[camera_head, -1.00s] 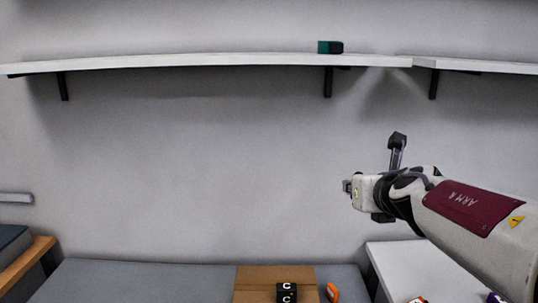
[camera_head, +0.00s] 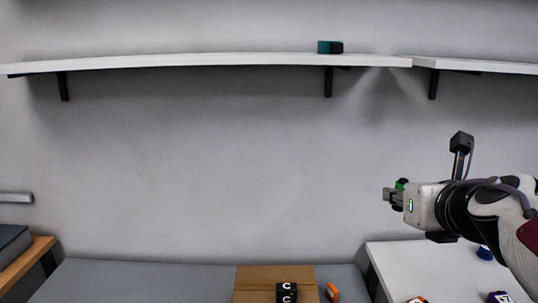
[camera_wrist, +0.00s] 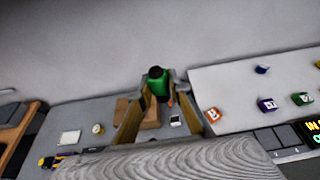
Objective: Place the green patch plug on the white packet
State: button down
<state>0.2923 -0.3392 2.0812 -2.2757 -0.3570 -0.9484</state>
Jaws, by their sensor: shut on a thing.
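The green patch plug (camera_head: 401,184) shows just above my gripper's fingers in the head view. In the wrist view the green plug (camera_wrist: 158,86), with a dark end, stands between the two finger pads. My gripper (camera_head: 393,198) is shut on it and holds it in the air, in front of the wall and above the white table's left part. My gripper (camera_wrist: 158,100) also shows in the wrist view. A flat white rectangle (camera_wrist: 70,137), which looks like the white packet, lies on the grey surface at left in the wrist view. I cannot see it in the head view.
A cardboard box (camera_head: 250,275) and a black lettered block (camera_head: 287,292) are at the bottom centre, with an orange item (camera_head: 333,292) beside them. The white table (camera_head: 410,260) at right carries several coloured blocks. A shelf (camera_head: 200,62) runs along the wall above.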

jog(key=shift+d+f, duration=0.1)
jog(key=shift+f, duration=0.05)
jog(key=w+d+f+n+y, duration=0.1)
jog(key=w+f, duration=0.3)
jog(key=f, duration=0.9)
jog(key=w+f+n+y, duration=0.1)
jog(key=w+f, duration=0.2)
jog(key=f, duration=1)
jog(key=w+d+f+n+y, duration=0.15)
jog(key=w+f, duration=0.25)
jog(key=f, duration=0.9)
jog(key=shift+w+a+r+n+g+y, duration=0.15)
jog(key=shift+w+a+n+g+y, duration=0.3)
jog(key=shift+w+n+y, duration=0.3)
jog(key=shift+w+a+r+n+g+y, duration=0.15)
jog(key=shift+w+a+n+g+y, duration=0.35)
jog(key=shift+w+y, duration=0.35)
jog(key=shift+w+a+r+n+g+y, duration=0.15)
jog(key=shift+w+a+n+g+y, duration=0.25)
jog(key=shift+w+n+y, duration=0.4)
jog(key=shift+w, duration=0.1)
jog(key=shift+f, duration=0.15)
